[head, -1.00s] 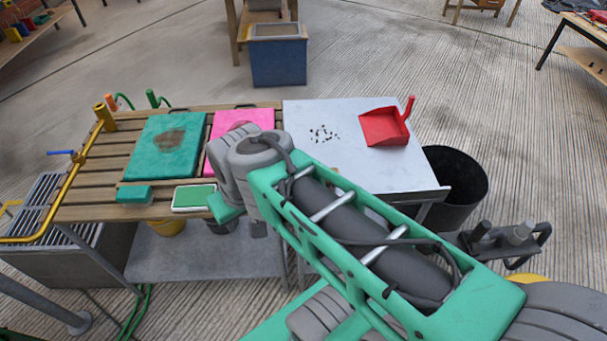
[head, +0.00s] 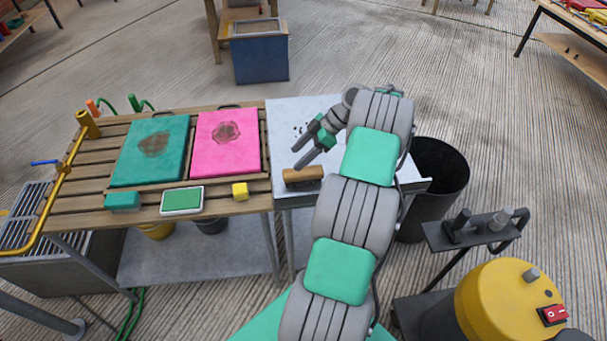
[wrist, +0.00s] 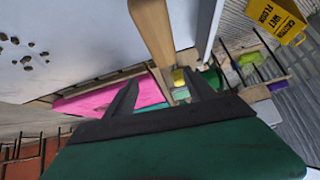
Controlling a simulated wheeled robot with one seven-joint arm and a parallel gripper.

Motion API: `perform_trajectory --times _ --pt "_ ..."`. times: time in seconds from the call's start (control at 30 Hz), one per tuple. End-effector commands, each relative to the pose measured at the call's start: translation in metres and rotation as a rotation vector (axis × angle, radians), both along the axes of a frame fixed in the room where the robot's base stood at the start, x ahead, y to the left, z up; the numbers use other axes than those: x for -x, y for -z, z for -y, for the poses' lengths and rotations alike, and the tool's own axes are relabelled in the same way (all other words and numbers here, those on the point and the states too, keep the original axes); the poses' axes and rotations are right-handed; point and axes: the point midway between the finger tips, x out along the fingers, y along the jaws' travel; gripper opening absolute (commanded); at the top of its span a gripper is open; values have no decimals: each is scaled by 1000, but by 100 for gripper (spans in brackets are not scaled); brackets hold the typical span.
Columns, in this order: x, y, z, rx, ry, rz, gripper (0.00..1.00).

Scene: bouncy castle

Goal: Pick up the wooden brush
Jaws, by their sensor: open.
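The wooden brush (head: 303,176) lies on the near left part of the pale metal table, by its front edge. In the wrist view the brush's wooden body (wrist: 153,30) shows ahead of the fingers, roughly in line with the gap between them. My gripper (head: 304,148) is open and empty, just behind and above the brush in the head view. In the wrist view my gripper (wrist: 162,92) has both dark fingers spread, with nothing between them. I cannot tell the exact height of the fingers above the brush.
The pale table (head: 285,120) bears dark crumbs (head: 299,129). To its left, a slatted bench holds a green mat (head: 135,165), a pink mat (head: 240,155), a yellow block (head: 240,191) and a green-white pad (head: 182,200). A black bin (head: 440,170) stands to the right.

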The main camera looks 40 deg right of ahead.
Motion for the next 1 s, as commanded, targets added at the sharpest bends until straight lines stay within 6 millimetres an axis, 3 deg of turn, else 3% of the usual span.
perform_trajectory --times 0.1,0.2,0.7,0.93,1.0 --pt "25 22 22 -19 -41 73 64" --pt "31 30 24 -23 -60 101 64" --pt "7 81 -20 -23 -63 101 64" --pt "6 85 -20 -21 -61 101 64" --pt "6 84 -20 -21 -61 101 58"
